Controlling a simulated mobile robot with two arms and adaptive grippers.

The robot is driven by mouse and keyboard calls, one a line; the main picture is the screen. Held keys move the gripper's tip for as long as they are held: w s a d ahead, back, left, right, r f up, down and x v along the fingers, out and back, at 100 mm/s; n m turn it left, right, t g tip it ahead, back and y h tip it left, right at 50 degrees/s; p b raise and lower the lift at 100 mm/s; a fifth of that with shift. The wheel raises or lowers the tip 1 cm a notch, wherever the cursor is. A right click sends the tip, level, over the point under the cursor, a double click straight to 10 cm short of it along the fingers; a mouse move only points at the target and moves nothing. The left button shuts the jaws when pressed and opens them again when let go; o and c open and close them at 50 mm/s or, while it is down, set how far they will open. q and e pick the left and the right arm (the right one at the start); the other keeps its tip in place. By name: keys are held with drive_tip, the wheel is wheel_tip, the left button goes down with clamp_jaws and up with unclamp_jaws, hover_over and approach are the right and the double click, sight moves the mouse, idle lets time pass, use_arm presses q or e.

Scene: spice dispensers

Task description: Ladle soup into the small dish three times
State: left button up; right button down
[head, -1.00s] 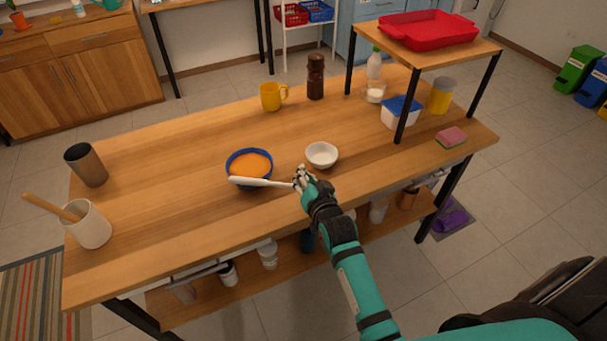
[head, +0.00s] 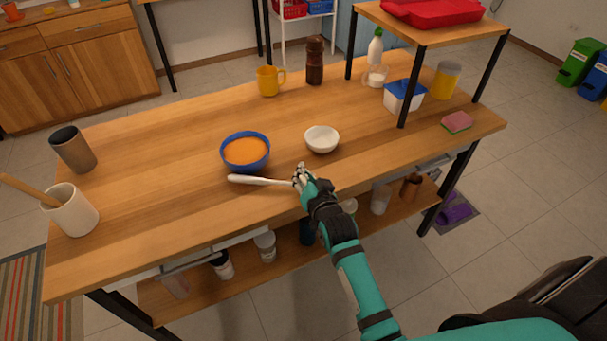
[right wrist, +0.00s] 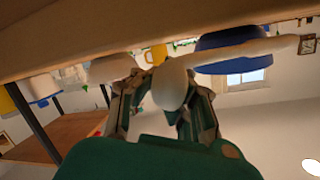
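A blue bowl with orange soup (head: 246,151) stands on the wooden table. A small white dish (head: 321,139) stands to its right. My right gripper (head: 301,177) is shut on one end of a white ladle (head: 260,181). The ladle points left, in front of the blue bowl in the head view. The right wrist view shows the ladle (right wrist: 235,53) between the fingers (right wrist: 168,100), with the blue bowl (right wrist: 235,38) and the white dish (right wrist: 112,68) behind. I cannot tell whether the ladle holds soup. My left gripper is not in view.
A white crock (head: 70,211) and a brown cup (head: 73,150) stand at the left. A yellow mug (head: 268,81) and a dark brown bottle (head: 315,61) stand at the back. A raised shelf (head: 437,33) and a sponge (head: 456,122) are at the right.

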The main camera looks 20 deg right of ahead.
drive_tip(key=c, duration=2)
unclamp_jaws()
drive_tip(key=shift+f, duration=0.25)
drive_tip(key=o, duration=0.6)
drive_tip(key=v, duration=1.2)
drive_tip(key=s+a+f+n+g+y, duration=0.1)
drive_tip(key=s+a+f+n+g, duration=0.2)
drive_tip(key=f, duration=0.8)
drive_tip(key=s+a+f+n+g, duration=0.15)
drive_tip(key=s+f, duration=0.35)
drive_tip(key=f, duration=0.7)
drive_tip(key=s+a+f+n+g+y, duration=0.1)
drive_tip(key=s+f+g, duration=0.25)
drive_tip(key=f, duration=0.75)
drive_tip(key=s+d+f+n+g, duration=0.1)
drive_tip(key=s+d+f+g, duration=0.1)
drive_tip(key=s+f, duration=0.3)
drive_tip(key=s+d+f+n+g, duration=0.1)
drive_tip(key=s+f, duration=0.4)
drive_tip(key=s, duration=0.7)
drive_tip(key=s+d+f+n+g+h+p, duration=0.1)
drive_tip(key=s+d+f+g, duration=0.2)
drive_tip(key=s, duration=0.6)
wheel_tip(320, 180, down, 2)
drive_tip(key=shift+s+d+f+n, duration=0.2)
drive_tip(key=shift+s+d+n, duration=0.05)
drive_tip(key=shift+s+n, duration=0.1)
